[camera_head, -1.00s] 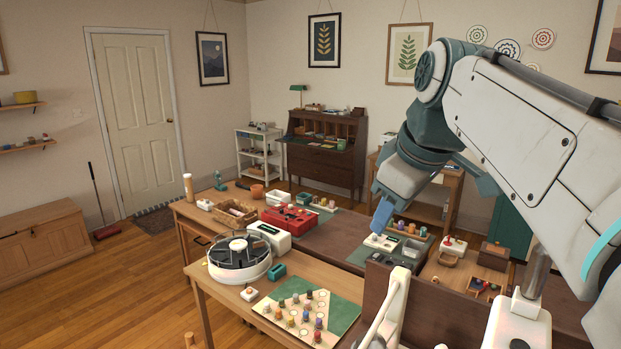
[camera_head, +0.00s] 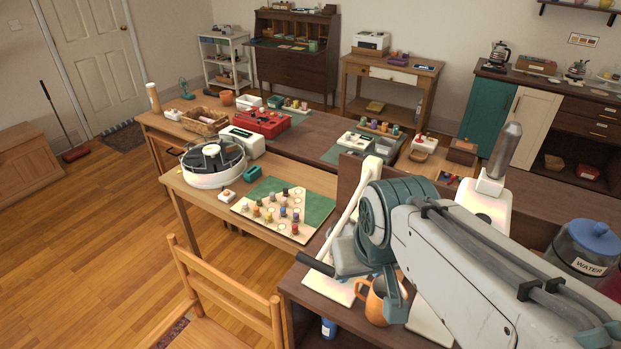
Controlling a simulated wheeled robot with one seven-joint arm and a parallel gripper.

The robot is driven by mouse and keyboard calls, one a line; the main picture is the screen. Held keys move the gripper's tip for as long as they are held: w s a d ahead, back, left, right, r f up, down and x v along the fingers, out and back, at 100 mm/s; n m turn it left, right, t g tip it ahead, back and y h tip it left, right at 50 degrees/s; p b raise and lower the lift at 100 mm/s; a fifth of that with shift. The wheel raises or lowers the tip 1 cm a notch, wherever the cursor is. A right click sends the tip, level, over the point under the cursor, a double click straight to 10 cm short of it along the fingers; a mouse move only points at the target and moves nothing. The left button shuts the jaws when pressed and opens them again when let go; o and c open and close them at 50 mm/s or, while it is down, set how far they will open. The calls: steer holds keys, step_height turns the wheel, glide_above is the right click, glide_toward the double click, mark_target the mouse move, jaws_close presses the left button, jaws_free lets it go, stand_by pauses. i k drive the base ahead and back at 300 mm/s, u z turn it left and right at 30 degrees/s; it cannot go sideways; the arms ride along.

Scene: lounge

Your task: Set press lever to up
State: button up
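The press stands on the dark counter at the lower middle. Its long pale lever arm (camera_head: 347,212) slants from a high end at the upper right down to the lower left. A dark bar-shaped grip (camera_head: 315,264) shows at its low end, so the lever looks lowered. The end of my arm hangs over the press, just right of the grip, and partly hides the press. My gripper (camera_head: 394,298) seems to point down near the orange mug. Its fingers are not clear, and I cannot tell whether it touches anything.
An orange mug (camera_head: 374,303) stands close under my arm. A white machine with a metal cylinder (camera_head: 509,150) and a water jar (camera_head: 583,255) stand to the right. A wooden chair (camera_head: 215,300) is at the lower left. Open floor lies at the left.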

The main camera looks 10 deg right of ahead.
mark_target(339, 228)
steer(key=u, duration=0.9)
steer(key=k, duration=0.35)
steer(key=z, duration=0.5)
